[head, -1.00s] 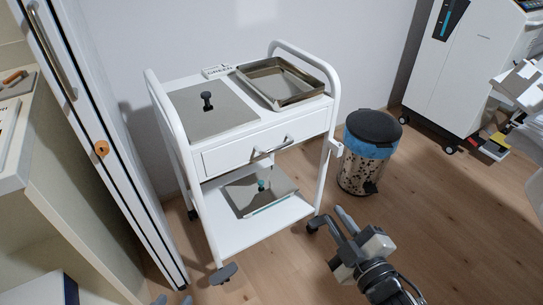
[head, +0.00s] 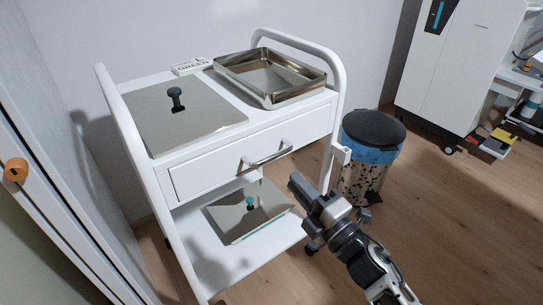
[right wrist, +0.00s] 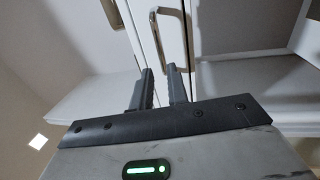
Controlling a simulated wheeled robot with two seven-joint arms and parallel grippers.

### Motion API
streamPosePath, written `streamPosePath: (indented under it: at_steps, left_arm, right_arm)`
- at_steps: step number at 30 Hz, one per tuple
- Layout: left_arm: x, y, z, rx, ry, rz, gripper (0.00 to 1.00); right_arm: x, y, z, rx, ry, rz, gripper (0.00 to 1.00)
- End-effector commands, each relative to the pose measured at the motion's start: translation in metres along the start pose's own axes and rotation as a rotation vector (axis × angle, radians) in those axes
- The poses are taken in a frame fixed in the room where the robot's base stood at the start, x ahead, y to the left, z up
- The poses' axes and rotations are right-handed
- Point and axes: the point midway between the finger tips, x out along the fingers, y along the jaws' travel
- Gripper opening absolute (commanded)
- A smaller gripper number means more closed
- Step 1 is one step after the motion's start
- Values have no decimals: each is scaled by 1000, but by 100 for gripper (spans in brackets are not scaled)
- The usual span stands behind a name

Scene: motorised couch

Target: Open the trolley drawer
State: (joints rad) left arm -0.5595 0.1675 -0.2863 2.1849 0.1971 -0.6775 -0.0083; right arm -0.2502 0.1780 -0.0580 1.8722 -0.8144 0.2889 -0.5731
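The white trolley (head: 325,100) stands against the wall, and its drawer (head: 215,168) is shut, with the front flush in the frame. A silver bar handle (head: 268,153) sits on the drawer front. My right gripper (head: 296,186) is below and slightly right of the handle in the head view, apart from it. In the right wrist view its two fingers (right wrist: 159,72) are apart with nothing between them, and the handle (right wrist: 157,42) shows beyond the fingertips. My left gripper is not in view.
A metal lid (head: 190,120) and an open steel tray (head: 319,82) lie on the trolley top. Another lid (head: 240,222) is on the lower shelf. A pedal bin (head: 365,165) stands close to the right. Wooden floor (head: 450,220) is free at the right.

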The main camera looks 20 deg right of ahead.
Motion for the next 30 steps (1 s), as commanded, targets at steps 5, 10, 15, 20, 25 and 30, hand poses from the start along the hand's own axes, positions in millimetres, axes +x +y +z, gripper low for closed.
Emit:
streamPosePath:
  at_steps: [5,10,15,20,25,30]
  left_arm:
    - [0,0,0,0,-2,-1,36]
    - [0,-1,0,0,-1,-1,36]
    - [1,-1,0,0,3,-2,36]
    - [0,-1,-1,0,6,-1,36]
    - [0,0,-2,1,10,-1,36]
    - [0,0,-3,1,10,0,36]
  right_arm:
    - [41,1,0,-1,1,2,16]
    - [72,1,0,0,0,1,16]
    - [90,0,0,3,0,0,16]
    - [95,0,0,3,-1,-1,16]
    - [95,0,0,3,-1,-1,16]
    - [95,0,0,3,-1,-1,0]
